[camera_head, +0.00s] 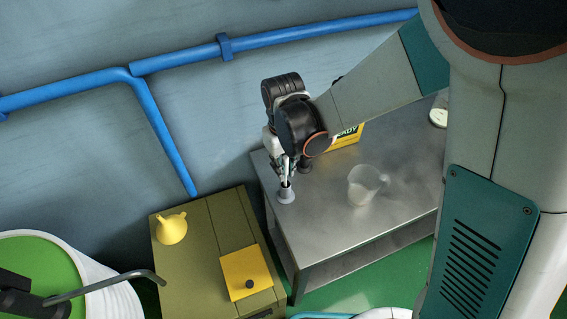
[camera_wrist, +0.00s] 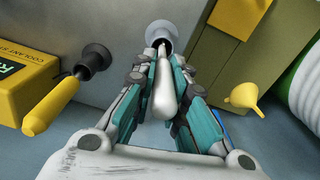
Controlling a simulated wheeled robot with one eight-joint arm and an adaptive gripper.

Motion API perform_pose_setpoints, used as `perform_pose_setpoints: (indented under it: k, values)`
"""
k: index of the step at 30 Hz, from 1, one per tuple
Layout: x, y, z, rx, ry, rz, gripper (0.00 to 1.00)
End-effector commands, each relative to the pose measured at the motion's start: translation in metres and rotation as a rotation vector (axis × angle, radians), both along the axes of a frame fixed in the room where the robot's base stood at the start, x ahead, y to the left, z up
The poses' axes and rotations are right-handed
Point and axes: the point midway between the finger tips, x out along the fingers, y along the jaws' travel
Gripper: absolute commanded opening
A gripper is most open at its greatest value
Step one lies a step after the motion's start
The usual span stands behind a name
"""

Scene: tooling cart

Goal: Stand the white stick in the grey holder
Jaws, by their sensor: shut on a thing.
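The white stick (camera_wrist: 164,98) is between the teal fingers of my gripper (camera_wrist: 163,60) in the wrist view, and the gripper is shut on it. Its thin end points at the opening of the grey holder (camera_wrist: 160,27) and overlaps it; I cannot tell how deep it is. In the head view the grey holder (camera_head: 286,197) stands near the left edge of the metal cart top, with my gripper (camera_head: 286,176) right above it. The stick is mostly hidden by the fingers there.
A darker holder (camera_wrist: 96,56) stands close by, with a yellow-handled tool (camera_wrist: 50,106) at it. A yellow box (camera_wrist: 25,75) is beside it. A clear jug (camera_head: 363,186) stands on the metal cart (camera_head: 325,225). A yellow funnel (camera_head: 172,229) sits on the olive cabinet at left.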

Motion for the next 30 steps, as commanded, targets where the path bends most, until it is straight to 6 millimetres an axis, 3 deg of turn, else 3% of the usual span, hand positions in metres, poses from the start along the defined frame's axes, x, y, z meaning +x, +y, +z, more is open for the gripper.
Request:
perform_pose_setpoints:
  k: [9, 10, 12, 13, 25, 30]
  values:
    - [0.000, 0.000, -0.003, 0.000, 0.000, 0.000, 0.00]
    - [0.000, 0.000, -0.003, 0.000, 0.000, 0.000, 0.16]
    - [0.000, 0.000, -0.002, 0.000, 0.000, 0.000, 0.32]
    - [0.000, 0.000, -0.002, 0.000, 0.000, 0.000, 0.34]
    - [0.000, 0.000, 0.002, 0.000, 0.000, 0.000, 0.34]
    - [0.000, 0.000, 0.028, 0.000, 0.000, 0.000, 0.34]
